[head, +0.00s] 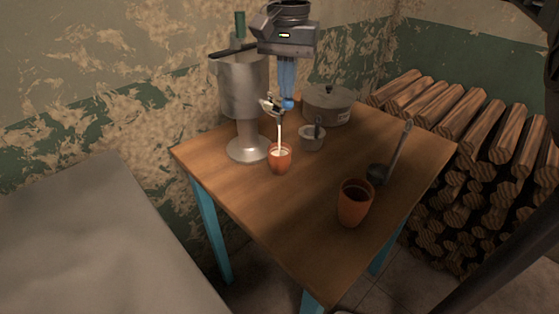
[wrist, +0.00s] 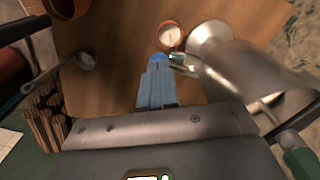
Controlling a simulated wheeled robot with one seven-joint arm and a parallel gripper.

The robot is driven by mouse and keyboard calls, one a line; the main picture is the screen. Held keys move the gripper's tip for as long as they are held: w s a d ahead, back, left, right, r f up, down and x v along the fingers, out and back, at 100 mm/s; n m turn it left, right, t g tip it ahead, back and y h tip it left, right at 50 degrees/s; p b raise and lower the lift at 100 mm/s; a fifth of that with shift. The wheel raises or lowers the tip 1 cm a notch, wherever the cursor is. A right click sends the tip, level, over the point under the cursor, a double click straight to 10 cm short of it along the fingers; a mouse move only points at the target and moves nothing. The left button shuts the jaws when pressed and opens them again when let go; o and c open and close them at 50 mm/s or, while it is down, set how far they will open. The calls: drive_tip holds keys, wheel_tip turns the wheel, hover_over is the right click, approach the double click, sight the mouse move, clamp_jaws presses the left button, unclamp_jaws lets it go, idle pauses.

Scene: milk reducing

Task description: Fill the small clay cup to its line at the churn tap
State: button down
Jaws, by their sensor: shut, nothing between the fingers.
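The metal churn (head: 243,90) stands on a pedestal at the back left of the table. Its tap (head: 270,105) pours a white stream of milk into the small clay cup (head: 280,160) below. The cup is upright on the table and has white milk in it; its line cannot be made out. The cup also shows in the wrist view (wrist: 171,36), beside the churn's foot. My gripper (head: 288,103) is above and behind the cup, its blue fingers shut and empty, with the tips at or very near the tap (wrist: 182,60). Whether they touch it cannot be told.
A larger clay cup (head: 354,205) with dark insides stands at the table's front right. A ladle (head: 390,160) lies at the right edge. A lidded pot (head: 328,104) and a small grey pot (head: 312,138) stand behind. Firewood (head: 470,140) is stacked at right. The table's front left is clear.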

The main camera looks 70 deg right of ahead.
idle(0.4)
wheel_tip(320, 180, up, 7)
drive_tip(key=p, duration=0.2)
drive_tip(key=shift+p, duration=0.35)
idle(0.5)
